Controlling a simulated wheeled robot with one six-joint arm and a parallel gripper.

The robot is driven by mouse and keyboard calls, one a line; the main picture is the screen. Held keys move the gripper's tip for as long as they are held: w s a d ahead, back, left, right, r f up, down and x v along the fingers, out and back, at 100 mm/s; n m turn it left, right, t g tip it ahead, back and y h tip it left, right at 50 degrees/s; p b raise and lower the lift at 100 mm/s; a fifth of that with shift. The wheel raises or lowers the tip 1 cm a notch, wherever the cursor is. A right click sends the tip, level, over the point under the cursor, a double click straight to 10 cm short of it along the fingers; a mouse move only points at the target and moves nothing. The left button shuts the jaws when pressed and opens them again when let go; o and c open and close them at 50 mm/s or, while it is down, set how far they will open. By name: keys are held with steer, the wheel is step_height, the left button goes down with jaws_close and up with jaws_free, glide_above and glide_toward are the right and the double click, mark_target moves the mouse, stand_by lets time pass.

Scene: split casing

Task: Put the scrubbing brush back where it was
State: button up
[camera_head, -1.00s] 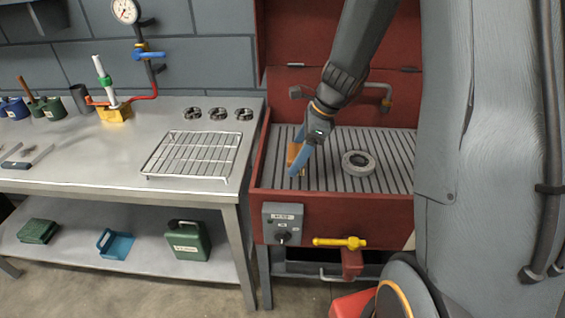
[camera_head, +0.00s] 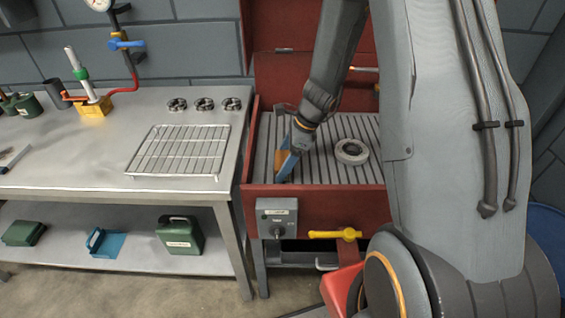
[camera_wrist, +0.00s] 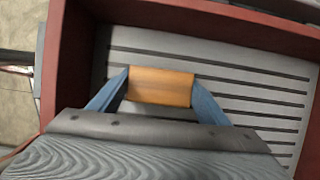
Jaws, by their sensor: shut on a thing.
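The scrubbing brush shows as an orange-brown wooden block (camera_wrist: 161,86) between the two blue fingers of my gripper (camera_wrist: 160,92) in the wrist view. My gripper is shut on it, one finger at each end. In the head view my gripper (camera_head: 285,164) points down inside the left part of the red wash basin (camera_head: 315,200), with the wooden block (camera_head: 281,160) just showing behind a finger. The bristles are hidden. I cannot tell whether the brush touches the slatted grey floor of the basin (camera_head: 340,125).
A grey ring-shaped part (camera_head: 352,151) lies on the slats to the right of my gripper. A steel bench (camera_head: 60,175) with a wire rack (camera_head: 180,150) and several small rings stands to the left. The basin has raised red walls. A yellow valve (camera_head: 335,234) sticks out in front.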

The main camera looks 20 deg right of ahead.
steer(key=shift+f, duration=0.25)
steer(key=shift+f, duration=0.15)
steer(key=o, duration=1.1)
